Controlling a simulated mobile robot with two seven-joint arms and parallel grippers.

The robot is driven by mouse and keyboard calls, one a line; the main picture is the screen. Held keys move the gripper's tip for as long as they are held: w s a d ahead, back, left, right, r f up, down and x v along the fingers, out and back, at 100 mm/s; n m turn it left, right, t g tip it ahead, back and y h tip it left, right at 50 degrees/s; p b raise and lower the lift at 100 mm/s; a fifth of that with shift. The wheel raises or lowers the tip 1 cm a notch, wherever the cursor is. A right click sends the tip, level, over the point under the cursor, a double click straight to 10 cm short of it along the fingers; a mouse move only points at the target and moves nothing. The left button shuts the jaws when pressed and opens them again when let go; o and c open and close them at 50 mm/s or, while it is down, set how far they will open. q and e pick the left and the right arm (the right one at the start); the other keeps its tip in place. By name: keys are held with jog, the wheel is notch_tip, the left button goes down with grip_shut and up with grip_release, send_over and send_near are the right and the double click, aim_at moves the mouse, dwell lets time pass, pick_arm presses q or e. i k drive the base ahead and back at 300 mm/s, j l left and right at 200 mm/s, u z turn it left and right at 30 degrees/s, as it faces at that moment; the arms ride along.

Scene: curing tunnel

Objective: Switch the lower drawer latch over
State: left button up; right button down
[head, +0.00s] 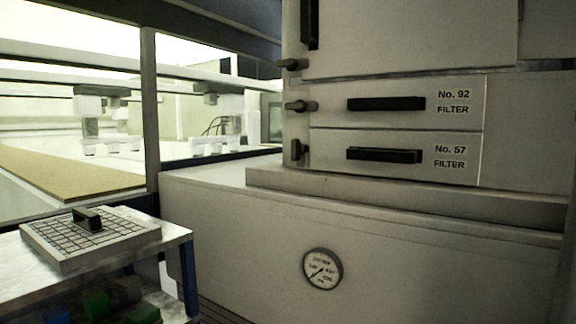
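The lower drawer (330,141), labelled No. 57 FILTER, is closed in the right half of the head view. It has a dark horizontal handle (384,155). Its dark latch (299,150) is at the drawer's left edge, and its lever looks upright. The upper drawer (330,92), labelled No. 92 FILTER, is closed above it. The upper drawer's latch (300,106) looks turned sideways. Neither of my grippers shows in the head view.
Another sideways latch (292,64) sits beside a larger panel above. A ledge (420,196) juts out below the drawers, over a round gauge (322,268). At lower left, a cart (176,232) holds a gridded filter panel (60,248). Windows are behind it.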

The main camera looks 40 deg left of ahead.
aim_at(299, 150)
jog(key=u, duration=1.2)
